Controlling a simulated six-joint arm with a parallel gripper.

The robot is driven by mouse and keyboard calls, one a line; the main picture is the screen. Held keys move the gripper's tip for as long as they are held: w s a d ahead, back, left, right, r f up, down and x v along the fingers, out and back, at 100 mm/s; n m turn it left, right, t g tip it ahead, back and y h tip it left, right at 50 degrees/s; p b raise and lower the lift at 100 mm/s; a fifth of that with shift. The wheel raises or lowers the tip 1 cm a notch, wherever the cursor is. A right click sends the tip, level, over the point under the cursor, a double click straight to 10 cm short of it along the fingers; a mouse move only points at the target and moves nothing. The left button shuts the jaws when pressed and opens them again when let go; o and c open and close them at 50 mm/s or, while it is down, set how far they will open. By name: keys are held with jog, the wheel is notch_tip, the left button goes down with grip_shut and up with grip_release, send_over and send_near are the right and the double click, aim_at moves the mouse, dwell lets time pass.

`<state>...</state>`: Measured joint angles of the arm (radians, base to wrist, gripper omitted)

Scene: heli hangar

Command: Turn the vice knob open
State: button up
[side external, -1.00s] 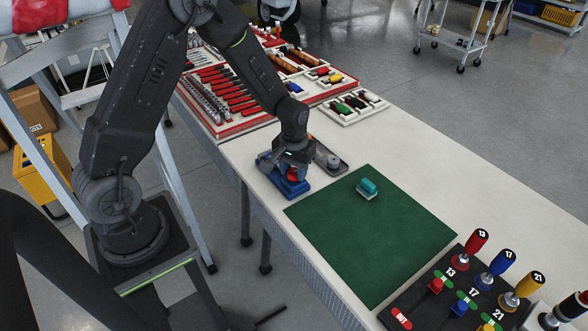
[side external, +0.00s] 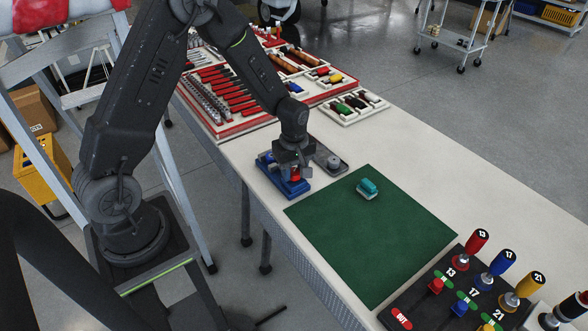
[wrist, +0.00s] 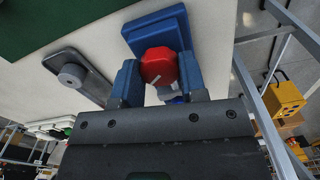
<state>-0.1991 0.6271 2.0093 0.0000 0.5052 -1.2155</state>
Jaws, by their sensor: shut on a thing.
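The blue vice (side external: 290,186) sits on the table just left of the green mat. It also shows in the wrist view (wrist: 154,28). Its red knob (wrist: 158,64) carries a short white line. It shows only in part between the fingers in the side view (side external: 296,175). My gripper (side external: 293,168) points down over the vice and is shut on the red knob. In the wrist view my gripper (wrist: 159,78) has one blue finger on each side of the knob. The lower part of the knob is hidden.
A grey tray with a round grey piece (side external: 329,160) lies close to the vice. A teal-topped block (side external: 367,189) stands on the green mat (side external: 370,235). Trays of tools (side external: 235,95) lie behind; a black panel with coloured handles (side external: 455,290) stands at front right.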

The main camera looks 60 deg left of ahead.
aim_at(294, 171)
jog(key=n, duration=0.4)
jog(key=shift+n, duration=0.3)
dwell(0.5)
jog(key=o, duration=0.9)
notch_tip(294, 171, up, 14)
jog(key=shift+f, duration=0.1)
